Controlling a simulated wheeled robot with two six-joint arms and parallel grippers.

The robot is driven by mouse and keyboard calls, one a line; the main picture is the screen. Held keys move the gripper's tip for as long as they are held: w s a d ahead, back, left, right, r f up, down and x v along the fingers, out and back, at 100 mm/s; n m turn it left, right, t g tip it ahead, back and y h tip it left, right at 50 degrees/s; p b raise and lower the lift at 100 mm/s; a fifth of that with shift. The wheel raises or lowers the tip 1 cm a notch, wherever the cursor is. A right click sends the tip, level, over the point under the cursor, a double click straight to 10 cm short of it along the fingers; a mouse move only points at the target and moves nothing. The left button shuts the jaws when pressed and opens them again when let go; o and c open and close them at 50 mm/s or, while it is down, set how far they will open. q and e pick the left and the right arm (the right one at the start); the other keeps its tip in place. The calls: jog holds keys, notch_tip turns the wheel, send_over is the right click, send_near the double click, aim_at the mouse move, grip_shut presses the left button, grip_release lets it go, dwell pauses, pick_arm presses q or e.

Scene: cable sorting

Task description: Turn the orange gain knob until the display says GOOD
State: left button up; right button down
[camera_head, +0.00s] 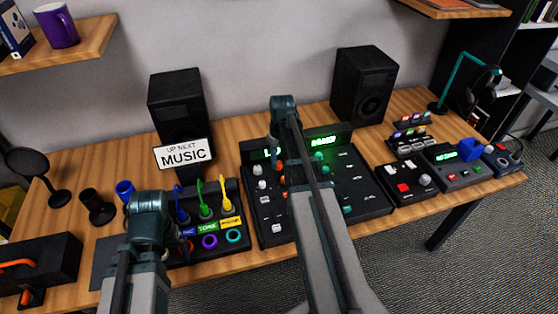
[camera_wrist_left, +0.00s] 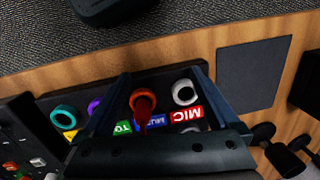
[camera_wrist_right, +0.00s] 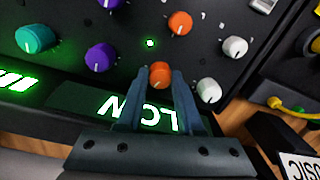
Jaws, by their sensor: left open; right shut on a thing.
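In the right wrist view an orange knob (camera_wrist_right: 160,73) stands on the black mixer, beside the display (camera_wrist_right: 150,112). My right gripper (camera_wrist_right: 158,84) is shut on this knob, with a finger on each side. A second orange knob (camera_wrist_right: 179,23) is beyond it, free. The display glows green and seems to read LOW, upside down and partly covered by the fingers. In the head view the mixer (camera_head: 375,205) is mid-table, and my arm covers part of its display.
White (camera_wrist_right: 235,47) and purple (camera_wrist_right: 102,57) knobs stand close around the held knob. Left of the mixer are colored cable plugs (camera_head: 204,211) and a MUSIC sign (camera_head: 185,154). Speakers (camera_head: 364,85) stand behind. Smaller devices (camera_head: 406,187) sit to the right.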

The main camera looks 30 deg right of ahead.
aim_at(281, 163)
jog(key=shift+m, duration=2.4)
jog(key=c, duration=0.5)
grip_release()
jog(key=shift+c, duration=0.2)
pick_arm(q)
jog(key=shift+r, duration=0.15)
pick_arm(e)
jog(key=shift+r, duration=0.15)
pick_arm(q)
notch_tip(281, 163, up, 14)
jog(key=p, duration=1.4)
jog(key=shift+f, duration=0.2)
pick_arm(e)
notch_tip(281, 163, up, 14)
jog(key=shift+s+d+f, duration=0.15)
jog(key=shift+d+f, duration=0.05)
jog(key=shift+d, duration=0.05)
jog(key=s+a+n, duration=0.2)
jog(key=s+a, duration=0.3)
jog(key=a, duration=0.5)
jog(key=s+a+n+h, duration=0.1)
jog(key=s+a+n, duration=0.2)
jog(key=s+a, duration=0.3)
jog(key=s+a+n, duration=0.3)
jog(key=s+a, duration=0.2)
jog(key=a, duration=1)
jog(key=shift+s+h, duration=0.2)
jog(key=shift+h, duration=0.1)
